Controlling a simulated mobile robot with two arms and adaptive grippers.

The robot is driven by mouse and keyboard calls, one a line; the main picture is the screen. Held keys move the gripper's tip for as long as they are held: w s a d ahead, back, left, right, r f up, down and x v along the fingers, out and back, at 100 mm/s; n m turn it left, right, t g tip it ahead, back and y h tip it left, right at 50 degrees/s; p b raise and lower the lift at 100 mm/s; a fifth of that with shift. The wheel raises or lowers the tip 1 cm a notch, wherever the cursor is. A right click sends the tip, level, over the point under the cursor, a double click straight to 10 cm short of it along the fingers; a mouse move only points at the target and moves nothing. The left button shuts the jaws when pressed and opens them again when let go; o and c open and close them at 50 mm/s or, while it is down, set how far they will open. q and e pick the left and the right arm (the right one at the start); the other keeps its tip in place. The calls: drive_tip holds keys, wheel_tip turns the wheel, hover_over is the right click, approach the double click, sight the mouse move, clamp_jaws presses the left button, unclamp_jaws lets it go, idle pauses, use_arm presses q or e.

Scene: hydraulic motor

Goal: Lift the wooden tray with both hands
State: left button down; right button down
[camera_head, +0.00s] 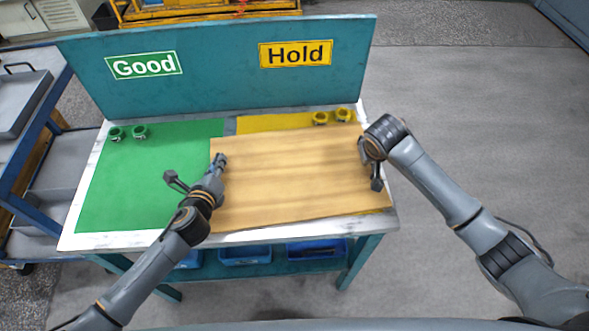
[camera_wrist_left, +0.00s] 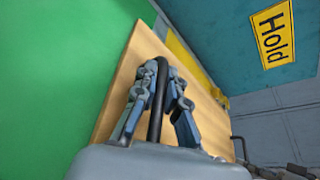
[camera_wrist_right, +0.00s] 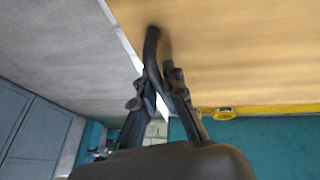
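The wooden tray (camera_head: 285,180) is a flat light-brown panel over the right part of the workbench; I cannot tell whether it touches the top. My left gripper (camera_head: 220,160) is at its left edge. In the left wrist view the fingers (camera_wrist_left: 158,75) close in around a dark curved bar (camera_wrist_left: 157,110), which looks like a tray handle. My right gripper (camera_head: 363,150) is at the tray's right edge. In the right wrist view its fingers (camera_wrist_right: 157,80) close in around a similar dark bar (camera_wrist_right: 151,45). The tray also shows in both wrist views (camera_wrist_left: 120,85) (camera_wrist_right: 230,50).
A green mat (camera_head: 140,185) with green rings (camera_head: 139,132) lies left; a yellow mat (camera_head: 270,122) with yellow rings (camera_head: 320,118) lies behind the tray. A teal back panel (camera_head: 220,75) with signs stands behind. A blue-framed cart (camera_head: 45,120) is at the left; open floor at the right.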

use_arm(q)
drive_tip(key=shift+r, duration=0.15)
use_arm(e)
drive_tip(key=shift+r, duration=0.15)
